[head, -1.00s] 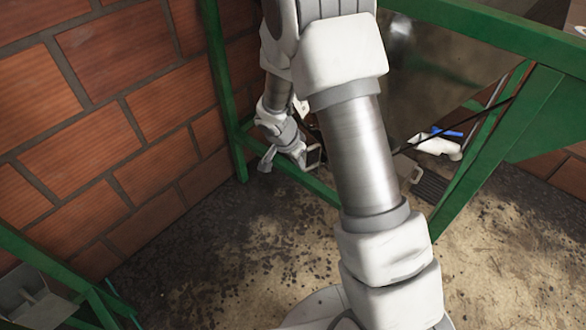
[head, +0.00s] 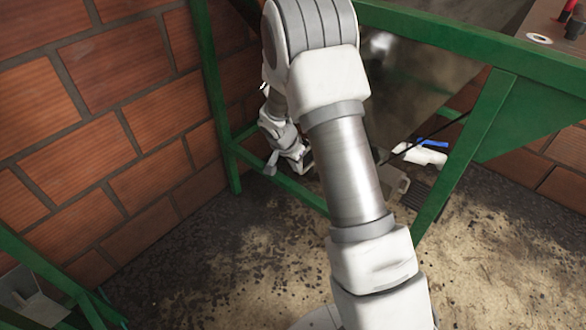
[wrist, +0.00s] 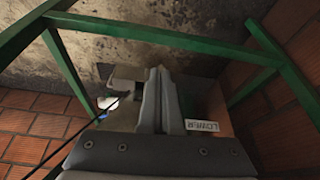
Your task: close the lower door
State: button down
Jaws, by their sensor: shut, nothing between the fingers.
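My gripper (head: 272,166) is shut and empty, low beside the green frame near the brick wall in the head view. In the wrist view its two fingers (wrist: 160,72) are together. A brownish panel with a white label reading "LOWER" (wrist: 202,125) lies behind the fingers there; it appears to be the lower door (wrist: 215,102). The fingers overlap the panel in the picture, and I cannot tell whether they touch it. My arm hides most of this spot in the head view. How far the door stands open is not clear.
Green frame bars (head: 450,170) surround the work spot, with a brick wall (head: 90,130) at the left. A white part with a blue handle (head: 425,152) and a dark ribbed motor-like part (head: 415,193) sit right of my arm. The stained floor (head: 220,265) in front is clear.

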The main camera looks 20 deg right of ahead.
jog(key=shift+d, duration=0.25)
dwell(0.3)
jog(key=shift+a, duration=0.1)
dwell(0.4)
